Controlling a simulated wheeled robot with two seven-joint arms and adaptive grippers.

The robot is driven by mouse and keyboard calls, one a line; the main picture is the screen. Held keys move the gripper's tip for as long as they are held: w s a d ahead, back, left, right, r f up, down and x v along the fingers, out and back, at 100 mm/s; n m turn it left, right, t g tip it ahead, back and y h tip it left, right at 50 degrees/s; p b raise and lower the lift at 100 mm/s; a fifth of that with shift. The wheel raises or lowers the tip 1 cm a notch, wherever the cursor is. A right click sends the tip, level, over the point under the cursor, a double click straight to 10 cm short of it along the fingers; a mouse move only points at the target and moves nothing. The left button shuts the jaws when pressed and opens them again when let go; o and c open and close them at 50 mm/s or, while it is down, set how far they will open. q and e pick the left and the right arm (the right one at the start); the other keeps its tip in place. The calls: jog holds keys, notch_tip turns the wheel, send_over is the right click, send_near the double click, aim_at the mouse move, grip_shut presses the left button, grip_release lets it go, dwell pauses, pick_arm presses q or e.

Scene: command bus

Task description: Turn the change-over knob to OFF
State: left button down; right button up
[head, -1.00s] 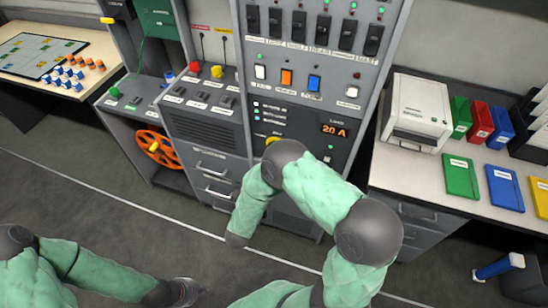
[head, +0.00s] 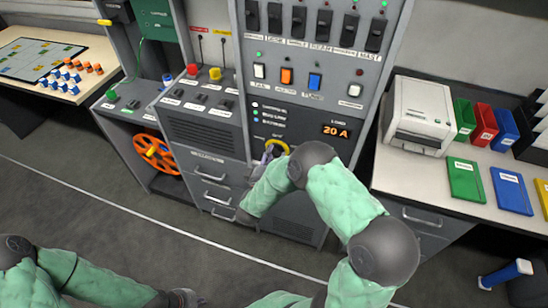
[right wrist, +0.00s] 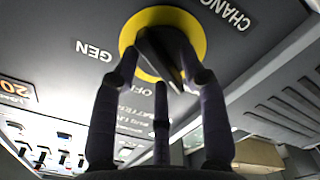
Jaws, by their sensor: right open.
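The change-over knob has a yellow ring (head: 279,145) and sits on the grey panel below the "20 A" display. In the right wrist view the ring (right wrist: 200,35) surrounds a black handle (right wrist: 163,52), seen aslant. GEN and OFF labels show beside it, upside down. I cannot tell for certain which label the handle points to. My right gripper (head: 268,153) is at the knob. In the right wrist view its open fingers (right wrist: 160,72) stand on both sides of the handle; contact is unclear. My left gripper (head: 184,299) is low at the bottom edge, far from the panel, its fingers unclear.
Switch rows (head: 315,25) and coloured rocker switches (head: 287,76) lie above the knob. A printer (head: 420,112) and coloured folders (head: 465,178) are on the right counter. An orange reel (head: 155,153) sits lower left. The floor before the cabinet is clear.

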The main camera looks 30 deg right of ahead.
jog(key=shift+w+d, duration=0.15)
grip_shut()
dwell(0.4)
jog(key=m, duration=0.5)
jog(key=shift+f, duration=0.1)
jog(key=m, duration=0.3)
jog(key=m+b, duration=0.1)
jog(key=m, duration=0.2)
jog(key=shift+s+d+f, duration=0.1)
jog(key=shift+s, duration=0.1)
jog(key=shift+m, duration=0.4)
